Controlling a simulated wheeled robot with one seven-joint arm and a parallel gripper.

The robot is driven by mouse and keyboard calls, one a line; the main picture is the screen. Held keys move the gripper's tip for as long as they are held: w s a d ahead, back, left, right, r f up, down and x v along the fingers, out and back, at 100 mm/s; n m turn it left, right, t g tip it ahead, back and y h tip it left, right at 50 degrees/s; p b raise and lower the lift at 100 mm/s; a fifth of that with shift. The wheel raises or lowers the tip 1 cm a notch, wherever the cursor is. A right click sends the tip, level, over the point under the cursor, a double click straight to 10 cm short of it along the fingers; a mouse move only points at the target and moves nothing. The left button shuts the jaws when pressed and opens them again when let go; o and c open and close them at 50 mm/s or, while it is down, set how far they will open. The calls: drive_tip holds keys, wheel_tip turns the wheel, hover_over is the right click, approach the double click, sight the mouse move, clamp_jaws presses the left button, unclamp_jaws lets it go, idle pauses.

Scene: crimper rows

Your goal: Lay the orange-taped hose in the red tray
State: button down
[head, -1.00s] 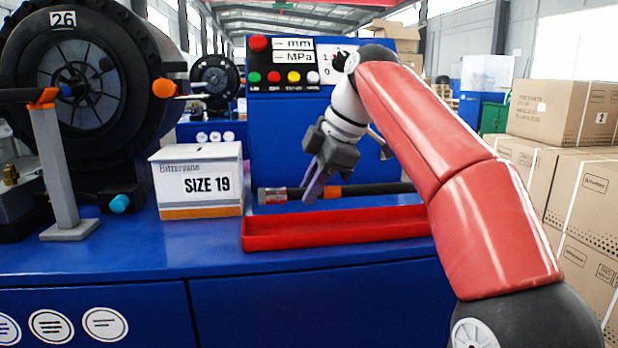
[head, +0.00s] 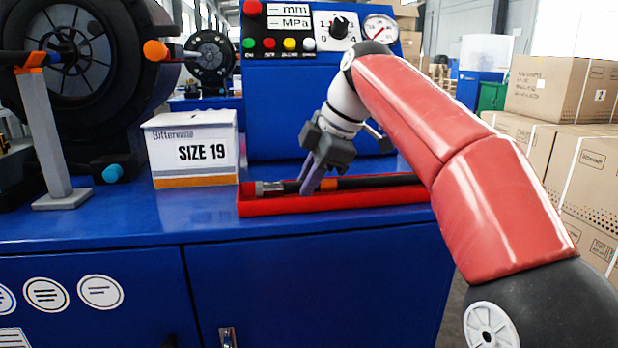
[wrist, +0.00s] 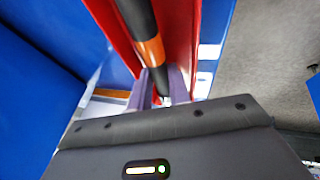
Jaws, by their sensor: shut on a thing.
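The orange-taped hose (head: 372,181) is black with an orange band and a metal fitting at its left end. It lies lengthwise within the red tray (head: 285,207), low between the tray's walls; whether it touches the floor I cannot tell. My gripper (head: 311,188) is shut on the hose just left of the orange band, fingers pointing down into the tray. In the wrist view the hose (wrist: 138,17) runs between the two fingers (wrist: 155,88), with the orange band just beyond them and the red tray wall (wrist: 183,30) alongside.
A white SIZE 19 box (head: 194,150) stands left of the tray. A grey post (head: 47,135) holding another hose end stands farther left, before the large black crimper (head: 75,60). A blue control panel (head: 300,100) rises behind the tray. Cardboard boxes (head: 560,95) are stacked at right.

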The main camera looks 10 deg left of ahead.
drive_tip(key=shift+f+b, duration=0.45)
drive_tip(key=shift+f, duration=0.1)
drive_tip(key=c, duration=1.2)
unclamp_jaws()
drive_tip(key=shift+c, duration=0.2)
drive_tip(key=shift+f, duration=0.1)
wheel_tip(320, 180, up, 4)
drive_tip(key=p, duration=0.3)
drive_tip(key=shift+f, duration=0.25)
drive_tip(key=shift+r, duration=1.35)
drive_tip(key=shift+d, duration=0.1)
